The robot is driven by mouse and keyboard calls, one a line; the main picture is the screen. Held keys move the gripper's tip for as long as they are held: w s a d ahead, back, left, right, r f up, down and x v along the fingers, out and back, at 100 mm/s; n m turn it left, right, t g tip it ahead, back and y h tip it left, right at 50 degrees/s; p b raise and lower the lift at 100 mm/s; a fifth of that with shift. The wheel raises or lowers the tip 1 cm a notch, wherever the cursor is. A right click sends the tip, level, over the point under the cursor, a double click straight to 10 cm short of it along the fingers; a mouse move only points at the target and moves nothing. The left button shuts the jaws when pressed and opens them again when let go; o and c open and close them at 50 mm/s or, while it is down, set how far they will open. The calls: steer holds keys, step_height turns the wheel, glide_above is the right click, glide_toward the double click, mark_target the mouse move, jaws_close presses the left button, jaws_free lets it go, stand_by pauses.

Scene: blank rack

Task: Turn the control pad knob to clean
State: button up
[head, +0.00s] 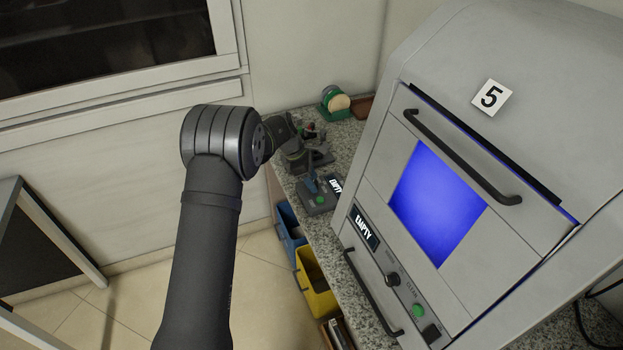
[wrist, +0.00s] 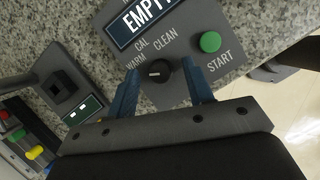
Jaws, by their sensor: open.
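The control pad (wrist: 180,25) is a grey box on the granite counter, with a display reading EMPTY and the labels CAL, WARM and CLEAN. Its dark round knob (wrist: 158,72) carries a short white mark that appears to lie on the left, WARM side; the exact setting is hard to tell. A green START button (wrist: 210,42) is right of the knob. My gripper (wrist: 159,67) is open, its blue fingers on either side of the knob; contact cannot be told. In the head view the pad (head: 313,208) is small, with my gripper (head: 311,184) over it, and its knob is hidden.
A large grey machine (head: 540,60) marked 5 stands right of the pad, with its own EMPTY display, knob (head: 392,279) and green button. Dark fixtures (wrist: 62,90) sit left of the pad in the wrist view. Blue and yellow bins (head: 318,290) are below the counter edge.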

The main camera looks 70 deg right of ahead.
steer(key=shift+f, duration=0.1)
steer(key=c, duration=1)
